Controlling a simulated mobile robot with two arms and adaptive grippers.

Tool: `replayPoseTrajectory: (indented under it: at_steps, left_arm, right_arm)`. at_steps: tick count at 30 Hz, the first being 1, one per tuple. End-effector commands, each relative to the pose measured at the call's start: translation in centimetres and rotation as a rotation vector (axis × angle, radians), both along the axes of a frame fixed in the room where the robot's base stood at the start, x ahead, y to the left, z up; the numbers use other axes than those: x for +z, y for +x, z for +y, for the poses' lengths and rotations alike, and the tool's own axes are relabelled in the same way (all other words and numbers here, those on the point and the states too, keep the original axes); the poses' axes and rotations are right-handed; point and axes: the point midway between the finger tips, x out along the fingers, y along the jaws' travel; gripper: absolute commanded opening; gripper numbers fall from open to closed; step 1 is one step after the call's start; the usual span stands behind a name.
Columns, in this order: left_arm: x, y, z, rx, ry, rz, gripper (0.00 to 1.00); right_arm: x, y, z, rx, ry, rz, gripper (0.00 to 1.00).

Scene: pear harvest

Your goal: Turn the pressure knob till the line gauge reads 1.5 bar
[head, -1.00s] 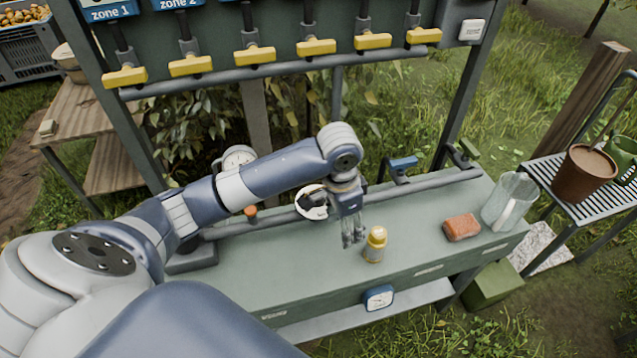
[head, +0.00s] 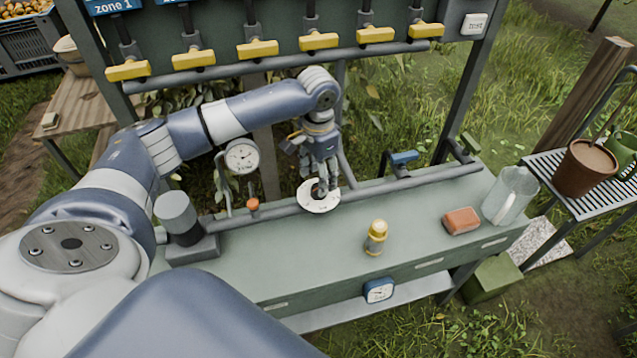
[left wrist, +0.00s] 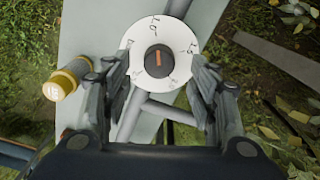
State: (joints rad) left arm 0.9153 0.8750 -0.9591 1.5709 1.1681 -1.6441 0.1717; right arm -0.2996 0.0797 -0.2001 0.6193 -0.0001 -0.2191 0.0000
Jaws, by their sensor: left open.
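The pressure knob is a black knob (left wrist: 159,61) with an orange-red pointer mark, on a round white dial (head: 318,196) with markings, on the pipe along the bench's back. My left gripper (head: 324,186) points down over it. In the left wrist view its open fingers stand on either side of the dial, with the knob between them; whether they touch it I cannot tell. The line gauge (head: 242,157), white and round on a pipe, stands left of the knob; its reading is too small to tell. My right gripper is not in view.
A yellow-capped bottle (head: 376,238), an orange-brown block (head: 461,221) and a clear jug (head: 509,195) stand on the bench (head: 330,250). Left of the knob are an orange-topped fitting (head: 253,206) and a grey cylinder (head: 178,218). Yellow valve handles (head: 258,49) hang above.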

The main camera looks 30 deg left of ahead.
Motion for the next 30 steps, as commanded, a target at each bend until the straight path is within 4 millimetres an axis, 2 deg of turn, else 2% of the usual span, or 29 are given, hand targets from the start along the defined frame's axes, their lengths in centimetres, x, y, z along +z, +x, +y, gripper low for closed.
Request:
replayPoseTrajectory:
  at_steps: [3, 7, 18, 20, 24, 30]
  left_arm:
    - [-1.9, -0.1, -0.1, 0.000, 0.000, 0.002, 0.54]
    - [-3.2, 0.0, -0.1, -0.002, 0.000, 0.001, 0.54]
    - [-3.9, 0.0, 0.0, -0.002, 0.001, -0.001, 0.54]
    - [-3.9, 0.0, 0.0, -0.002, 0.001, -0.001, 0.42]
    - [-3.9, 0.0, 0.0, -0.002, 0.000, -0.001, 0.11]
    - [-3.8, 0.0, -0.1, -0.004, 0.000, -0.001, 0.09]
  right_arm:
    - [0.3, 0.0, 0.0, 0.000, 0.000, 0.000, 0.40]
    - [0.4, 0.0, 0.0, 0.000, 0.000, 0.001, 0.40]
    - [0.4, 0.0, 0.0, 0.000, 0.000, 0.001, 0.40]
    - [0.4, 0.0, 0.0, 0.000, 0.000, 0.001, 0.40]
    - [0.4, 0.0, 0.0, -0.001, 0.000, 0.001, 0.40]
    - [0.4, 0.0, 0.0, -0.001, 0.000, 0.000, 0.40]
